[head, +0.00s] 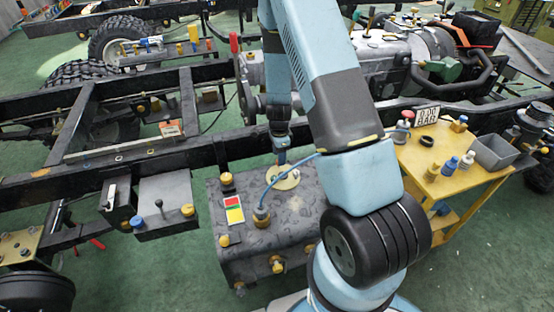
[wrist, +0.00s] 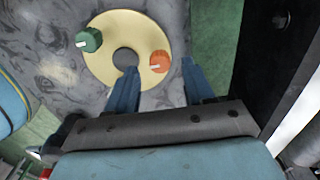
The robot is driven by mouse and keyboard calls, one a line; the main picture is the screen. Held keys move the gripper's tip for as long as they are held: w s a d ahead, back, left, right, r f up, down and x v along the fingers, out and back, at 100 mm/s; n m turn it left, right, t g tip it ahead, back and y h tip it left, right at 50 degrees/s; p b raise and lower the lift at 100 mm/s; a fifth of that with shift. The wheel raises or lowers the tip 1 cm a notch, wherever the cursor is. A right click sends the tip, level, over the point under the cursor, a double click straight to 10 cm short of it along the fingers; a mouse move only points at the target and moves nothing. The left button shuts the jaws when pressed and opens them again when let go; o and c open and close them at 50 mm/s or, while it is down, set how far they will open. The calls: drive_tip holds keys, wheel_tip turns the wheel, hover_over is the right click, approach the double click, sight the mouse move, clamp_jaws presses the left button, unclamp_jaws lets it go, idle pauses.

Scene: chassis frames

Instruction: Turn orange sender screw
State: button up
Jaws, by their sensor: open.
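The orange sender screw (wrist: 159,62) sits on the right side of a pale yellow ring plate (wrist: 103,66) in the wrist view. It has a white mark on its top. A green screw (wrist: 89,40) sits at the ring's upper left. My gripper (wrist: 160,78) is open, with one blue finger left of the orange screw and the other right of it. I cannot tell how far the fingertips are above it. In the head view the ring plate (head: 286,178) lies on the dark tank (head: 300,215), and my arm hides part of it.
A blue hose runs to a brass fitting (head: 261,214) on the tank. The black chassis rail (head: 60,187) passes behind the tank. A yellow cart (head: 440,180) with small parts stands at the right.

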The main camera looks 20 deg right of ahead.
drive_tip(key=shift+f, duration=1.2)
clamp_jaws()
drive_tip(key=shift+a, duration=0.25)
drive_tip(key=shift+d, duration=0.15)
